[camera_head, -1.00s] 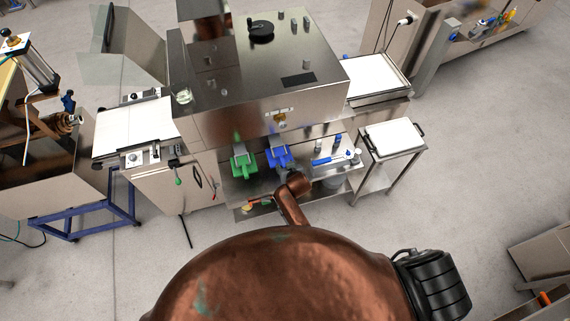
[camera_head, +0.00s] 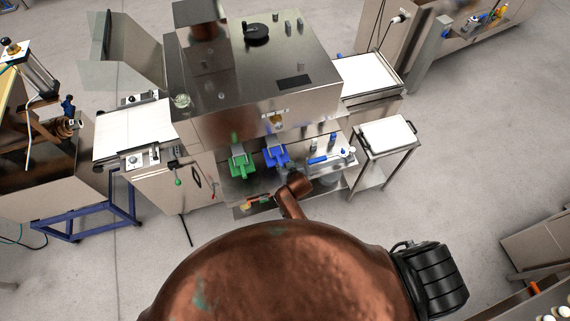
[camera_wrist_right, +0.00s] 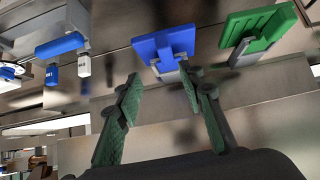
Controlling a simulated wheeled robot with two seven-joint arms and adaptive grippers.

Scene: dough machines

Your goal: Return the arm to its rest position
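My right gripper (camera_head: 284,172) is small in the head view, at the end of my copper-coloured arm, just below the blue clamp-like part on the machine front. In the right wrist view its two green-padded fingers (camera_wrist_right: 160,88) stand apart with nothing between them. The blue part (camera_wrist_right: 165,48) lies just beyond the fingertips, and the green part (camera_wrist_right: 258,32) is to its right. I cannot tell whether a finger touches the blue part. My left gripper is not in view.
The steel dough machine (camera_head: 255,80) stands ahead. A shelf with blue-handled tools (camera_head: 325,158) is right of the gripper. A tray (camera_head: 387,134) sits on a side stand at right. Open floor (camera_head: 470,150) lies to the right.

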